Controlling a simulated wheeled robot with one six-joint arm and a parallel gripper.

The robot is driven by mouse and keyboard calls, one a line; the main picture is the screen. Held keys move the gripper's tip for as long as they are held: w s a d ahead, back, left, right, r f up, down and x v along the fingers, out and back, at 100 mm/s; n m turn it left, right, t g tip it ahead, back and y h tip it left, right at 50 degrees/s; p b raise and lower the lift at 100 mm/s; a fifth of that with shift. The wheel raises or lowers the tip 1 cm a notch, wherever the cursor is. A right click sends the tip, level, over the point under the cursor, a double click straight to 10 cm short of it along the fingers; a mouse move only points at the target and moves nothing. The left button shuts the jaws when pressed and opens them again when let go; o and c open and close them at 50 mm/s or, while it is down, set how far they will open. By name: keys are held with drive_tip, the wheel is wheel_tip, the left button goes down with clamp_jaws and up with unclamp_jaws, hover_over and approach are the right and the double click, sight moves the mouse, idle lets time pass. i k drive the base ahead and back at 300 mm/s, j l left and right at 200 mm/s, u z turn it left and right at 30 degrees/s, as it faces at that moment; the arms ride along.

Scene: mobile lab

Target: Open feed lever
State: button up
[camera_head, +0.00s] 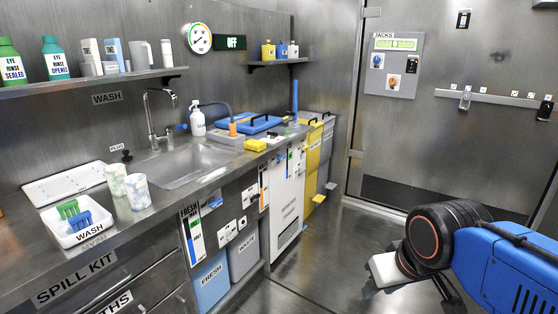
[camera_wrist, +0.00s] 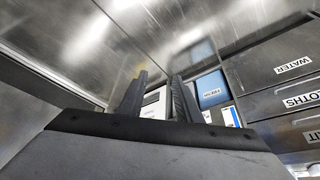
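No part in view is labelled as a feed lever, so I cannot tell which one it is. Candidates are small white plates with dark fittings (camera_head: 227,233) under the counter, and a blue upright handle (camera_head: 295,96) at the counter's far end. My gripper (camera_wrist: 160,76) shows in the wrist view with two dark fingers apart and nothing seen held between them.
A steel counter with a sink (camera_head: 185,163) runs along the left. Below it stand a blue FRESH container (camera_head: 210,281) and a grey WASTE container (camera_head: 243,249). A white tray (camera_head: 78,236) and two cups sit in front. A closed door (camera_head: 455,140) is behind. Floor between is clear.

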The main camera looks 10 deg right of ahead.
sight(279, 158)
drive_tip(key=i+l+z, duration=0.7)
drive_tip(key=i, duration=0.25)
